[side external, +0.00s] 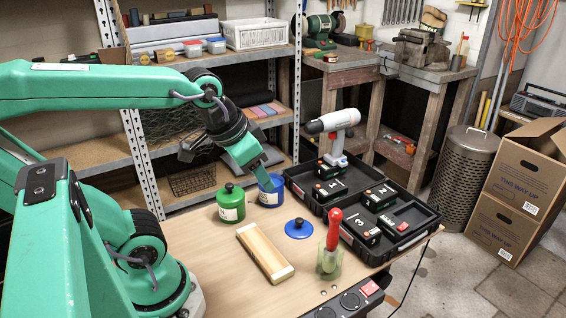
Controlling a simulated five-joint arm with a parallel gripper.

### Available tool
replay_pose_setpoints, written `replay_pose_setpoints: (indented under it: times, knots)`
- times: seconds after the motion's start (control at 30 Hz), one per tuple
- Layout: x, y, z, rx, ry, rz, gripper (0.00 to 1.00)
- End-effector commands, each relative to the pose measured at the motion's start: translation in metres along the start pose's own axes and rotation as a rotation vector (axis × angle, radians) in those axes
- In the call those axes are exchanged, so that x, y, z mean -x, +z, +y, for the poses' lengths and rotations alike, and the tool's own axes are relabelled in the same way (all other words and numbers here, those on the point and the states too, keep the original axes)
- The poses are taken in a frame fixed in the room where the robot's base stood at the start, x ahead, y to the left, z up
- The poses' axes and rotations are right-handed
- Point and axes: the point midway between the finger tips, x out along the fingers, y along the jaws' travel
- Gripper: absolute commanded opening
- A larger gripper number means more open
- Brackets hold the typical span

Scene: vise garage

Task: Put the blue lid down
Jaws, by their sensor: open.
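The blue lid (299,229), a flat disc with a knob on top, lies knob up on the table in front of the blue jar. The blue jar (271,197) has a white label and stands near the back of the table. My gripper (266,182) points down at the blue jar's top, and its fingers overlap the mouth in this view. I cannot tell whether they touch the jar. My gripper is open and holds no lid. The jar's mouth is partly hidden behind the fingers.
A green jar (231,207) with its lid on stands left of the blue jar. A wooden block (265,253) and a red-handled tool (332,235) stand or lie nearer the front. A black case (404,243) with batteries and a drill (334,128) occupies the right.

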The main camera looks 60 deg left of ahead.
Motion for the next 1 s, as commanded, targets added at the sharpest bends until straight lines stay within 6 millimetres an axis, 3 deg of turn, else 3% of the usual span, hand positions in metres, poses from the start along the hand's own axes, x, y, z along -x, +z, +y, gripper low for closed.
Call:
replay_pose_setpoints:
  times: [0.2, 0.6, 0.9, 1.0]
  knots:
    - [0.007, 0.012, 0.004, 0.033, 0.006, 0.042, 0.43]
    - [0.007, 0.013, 0.004, 0.038, 0.006, 0.045, 0.43]
    - [0.008, 0.006, 0.007, -0.03, 0.011, 0.022, 1.0]
    - [0.009, -0.003, 0.009, -0.111, 0.017, -0.003, 1.0]
